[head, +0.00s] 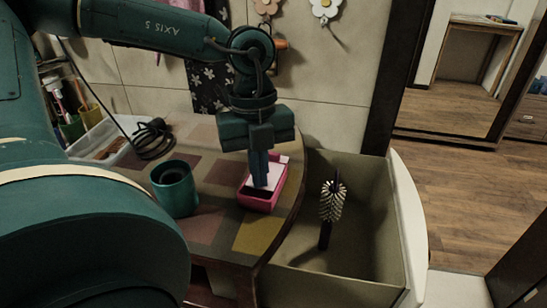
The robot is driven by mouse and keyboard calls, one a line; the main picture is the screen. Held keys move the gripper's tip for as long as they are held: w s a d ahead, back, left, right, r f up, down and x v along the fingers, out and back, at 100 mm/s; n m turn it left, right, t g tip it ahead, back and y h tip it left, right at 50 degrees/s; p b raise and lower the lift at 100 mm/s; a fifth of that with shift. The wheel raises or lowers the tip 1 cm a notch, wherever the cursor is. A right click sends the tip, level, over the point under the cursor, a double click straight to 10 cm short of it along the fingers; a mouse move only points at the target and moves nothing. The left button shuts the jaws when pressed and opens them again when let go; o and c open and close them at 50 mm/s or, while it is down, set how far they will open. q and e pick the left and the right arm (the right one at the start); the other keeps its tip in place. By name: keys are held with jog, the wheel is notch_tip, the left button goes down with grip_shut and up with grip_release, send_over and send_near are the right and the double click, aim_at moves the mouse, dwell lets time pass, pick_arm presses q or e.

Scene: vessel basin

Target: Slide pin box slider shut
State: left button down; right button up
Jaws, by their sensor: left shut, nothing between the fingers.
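The pin box (260,200) is a small pink box on the patchwork-patterned table, near its right edge. Its pale slider (273,174) covers part of the top, and a dark opening shows at the near end. My left gripper (261,184) points down over the box with its blue fingers shut and nothing between them. The fingertips are at the slider or just above it; I cannot tell whether they touch it. The fingers hide part of the slider. My right gripper is not in view.
A teal mug (175,189) stands left of the box. A black coiled cable (152,138) and a white tray (93,130) lie further left. Right of the table is a deep basin (375,235) with a bristled brush (332,202) in it. A tiled wall stands behind.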

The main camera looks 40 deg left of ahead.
pick_arm(q)
jog(key=shift+s+d+b, duration=0.25)
jog(key=shift+s+b, duration=0.05)
jog(key=shift+s, duration=0.3)
jog(key=shift+s+d, duration=0.1)
jog(key=shift+s, duration=0.1)
jog(key=shift+r, duration=0.1)
dwell(0.4)
notch_tip(320, 180, up, 7)
jog(key=p, duration=0.4)
dwell(0.4)
dwell(0.5)
